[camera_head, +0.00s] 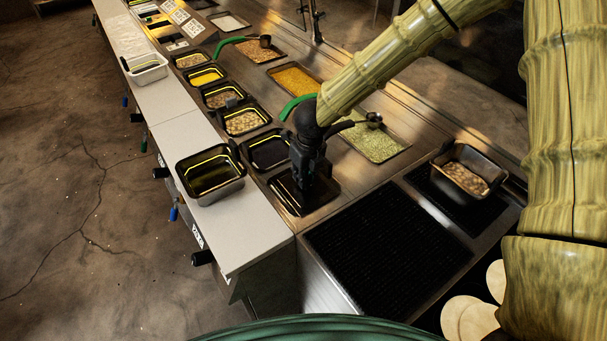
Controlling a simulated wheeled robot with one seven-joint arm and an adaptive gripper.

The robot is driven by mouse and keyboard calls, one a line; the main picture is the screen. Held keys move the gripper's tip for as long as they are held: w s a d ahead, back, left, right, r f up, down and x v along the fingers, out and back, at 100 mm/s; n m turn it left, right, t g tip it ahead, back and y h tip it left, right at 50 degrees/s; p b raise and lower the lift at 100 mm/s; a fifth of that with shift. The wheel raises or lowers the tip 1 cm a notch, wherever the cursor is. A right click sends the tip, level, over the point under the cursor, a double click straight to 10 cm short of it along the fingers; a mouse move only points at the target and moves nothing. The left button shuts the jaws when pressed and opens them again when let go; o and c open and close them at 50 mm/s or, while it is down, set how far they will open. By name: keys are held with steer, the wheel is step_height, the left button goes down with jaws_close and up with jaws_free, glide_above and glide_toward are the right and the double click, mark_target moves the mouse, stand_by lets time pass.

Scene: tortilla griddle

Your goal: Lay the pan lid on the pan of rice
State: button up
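My gripper (305,172) is dark and points down over a flat black rectangular piece (318,196), which may be the pan lid. It covers much of this piece, so I cannot tell whether its fingers are closed or touch it. Several food pans are set in the steel counter. One holds pale green, grainy food (372,147), just right of my gripper. Another holds yellow-orange food (295,79), farther back. I cannot tell for sure which pan holds the rice.
Ladles with green handles (297,106) lie over the counter pans. Tortillas (470,318) lie at lower right.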

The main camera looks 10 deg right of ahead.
mark_target(308, 178)
steer(key=shift+o, duration=1.4)
steer(key=shift+r, duration=0.1)
step_height(308, 178, up, 12)
steer(key=s+b, duration=0.1)
steer(key=b, duration=0.1)
steer(key=shift+s+d, duration=0.35)
